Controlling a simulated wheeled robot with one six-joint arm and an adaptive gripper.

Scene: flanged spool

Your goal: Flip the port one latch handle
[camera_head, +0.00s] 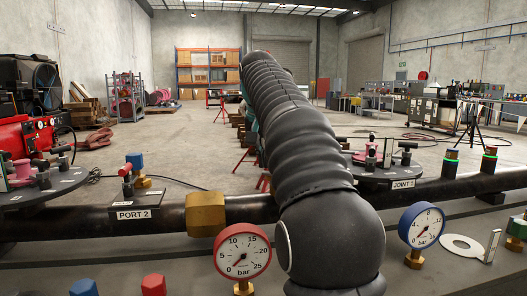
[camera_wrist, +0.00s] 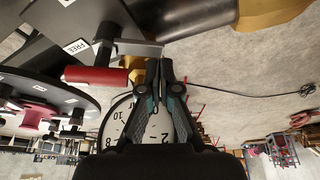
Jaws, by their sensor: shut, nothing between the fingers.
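In the wrist view, which looks upside down, my gripper (camera_wrist: 161,64) is shut and empty. Its fingertips are close to the end of a grey metal bar (camera_wrist: 138,48); I cannot tell whether they touch it. A red cylindrical handle (camera_wrist: 97,75) is beside the bar, left of the fingertips. A white tag reading FREE (camera_wrist: 77,47) is on the dark part near them. No port one label is readable, so I cannot confirm that this is its latch handle. In the head view my arm hides the gripper and the middle of the pipe.
The black pipe (camera_head: 80,221) crosses the head view, with a brass nut (camera_head: 206,213) and a PORT 2 label (camera_head: 134,215). A JOINT 1 label (camera_head: 403,184) is at right. A red-rimmed gauge (camera_head: 242,250) and blue-rimmed gauge (camera_head: 422,226) flank my arm.

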